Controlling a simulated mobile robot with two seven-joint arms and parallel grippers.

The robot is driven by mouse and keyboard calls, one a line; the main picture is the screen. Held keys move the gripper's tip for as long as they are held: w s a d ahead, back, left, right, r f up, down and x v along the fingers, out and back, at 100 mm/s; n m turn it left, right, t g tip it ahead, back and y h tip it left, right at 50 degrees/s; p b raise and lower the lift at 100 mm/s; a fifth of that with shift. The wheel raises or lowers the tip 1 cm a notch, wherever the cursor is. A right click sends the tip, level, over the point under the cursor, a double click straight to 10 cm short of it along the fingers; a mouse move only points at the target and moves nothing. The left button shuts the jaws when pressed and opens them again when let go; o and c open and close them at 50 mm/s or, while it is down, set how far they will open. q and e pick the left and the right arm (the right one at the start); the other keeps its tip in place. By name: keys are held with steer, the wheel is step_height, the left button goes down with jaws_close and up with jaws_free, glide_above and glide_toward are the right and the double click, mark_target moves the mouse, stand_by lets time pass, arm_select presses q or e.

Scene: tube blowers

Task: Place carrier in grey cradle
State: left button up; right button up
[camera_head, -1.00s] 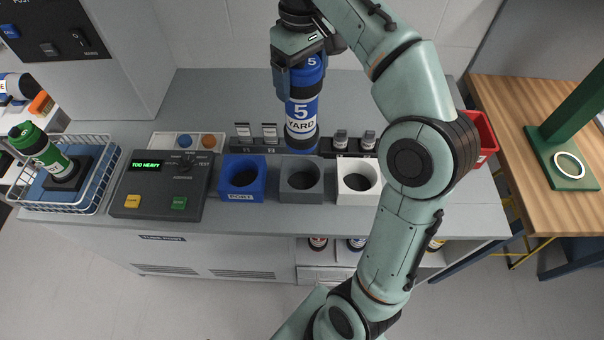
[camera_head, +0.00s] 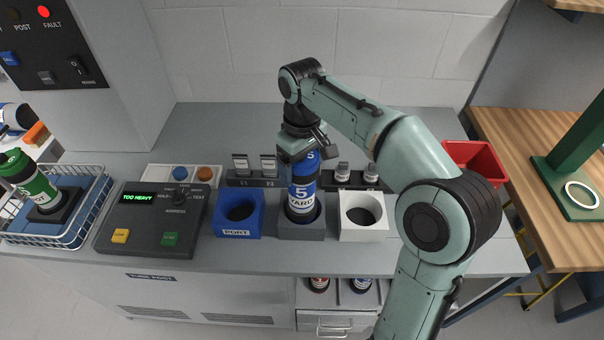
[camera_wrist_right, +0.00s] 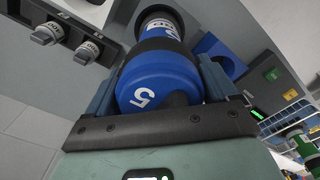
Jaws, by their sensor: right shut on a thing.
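The blue carrier (camera_head: 302,190), marked 5 and YARD, stands upright with its lower end inside the opening of the grey cradle (camera_head: 302,231). My right gripper (camera_head: 301,158) is shut on the carrier's upper part from above. In the right wrist view the carrier (camera_wrist_right: 160,75) sits between the two fingers, its 5 facing the camera. The cradle's hole is mostly hidden by the carrier, so I cannot tell whether it rests on the bottom. My left gripper is not in view.
A blue PORT cradle (camera_head: 239,226) stands left of the grey one and a white cradle (camera_head: 362,228) right of it. A console (camera_head: 152,221) reads TOO HEAVY. A wire basket (camera_head: 88,222) with a green carrier (camera_head: 30,180) is at far left. A red bin (camera_head: 474,160) is at right.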

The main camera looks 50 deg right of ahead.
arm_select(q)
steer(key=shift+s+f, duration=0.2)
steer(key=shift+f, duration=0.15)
arm_select(e)
steer(key=shift+f, duration=1.35)
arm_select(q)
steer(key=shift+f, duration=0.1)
arm_select(e)
steer(key=shift+f, duration=0.1)
steer(key=o, duration=1.4)
steer(key=shift+f, duration=0.1)
arm_select(q)
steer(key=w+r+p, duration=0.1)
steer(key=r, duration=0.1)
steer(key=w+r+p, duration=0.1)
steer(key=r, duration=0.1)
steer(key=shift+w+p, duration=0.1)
steer(key=shift+p, duration=0.25)
arm_select(e)
step_height(320, 180, up, 12)
steer(key=shift+r, duration=0.15)
